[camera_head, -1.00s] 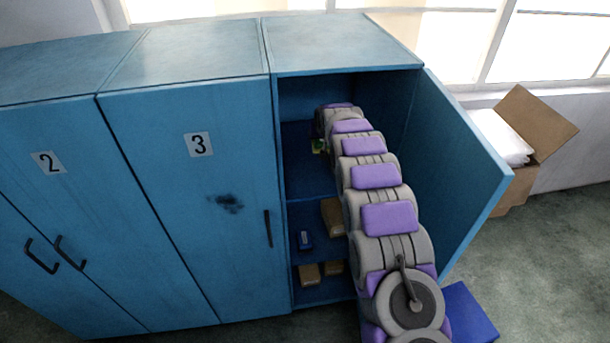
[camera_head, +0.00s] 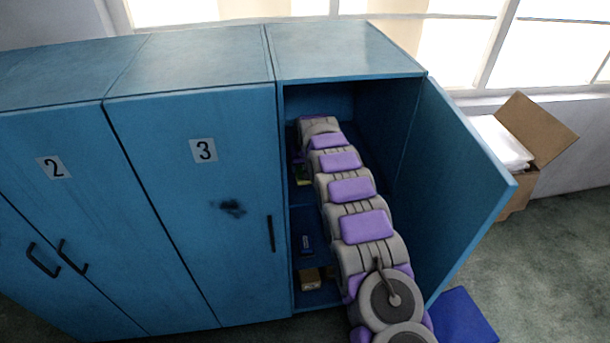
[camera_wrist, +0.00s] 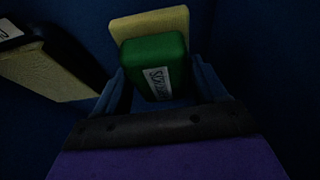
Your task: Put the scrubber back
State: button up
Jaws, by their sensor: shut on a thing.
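The scrubber (camera_wrist: 155,68), a green block with a white label and a yellow pad, is between the two fingers of my gripper (camera_wrist: 160,85) in the wrist view. The gripper is shut on it. In the head view my arm reaches into the open blue cabinet (camera_head: 350,75) on the right, and my gripper is hidden there. A small yellow-green thing (camera_head: 302,176) shows beside the arm inside the cabinet; I cannot tell whether it is the scrubber.
A pale yellow block with a dark top (camera_wrist: 45,65) is close on the left in the wrist view. The cabinet door (camera_head: 460,185) stands open to the right of my arm. Lower shelves hold a small blue thing (camera_head: 306,245) and a brown box (camera_head: 310,279).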

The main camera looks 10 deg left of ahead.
jog(key=shift+f, duration=0.45)
jog(key=shift+d+f, duration=0.2)
jog(key=shift+f, duration=0.45)
jog(key=shift+d+f, duration=0.15)
jog(key=shift+f, duration=0.45)
jog(key=shift+d, duration=0.1)
jog(key=o, duration=0.9)
jog(key=shift+a, duration=0.3)
jog(key=shift+o, duration=0.2)
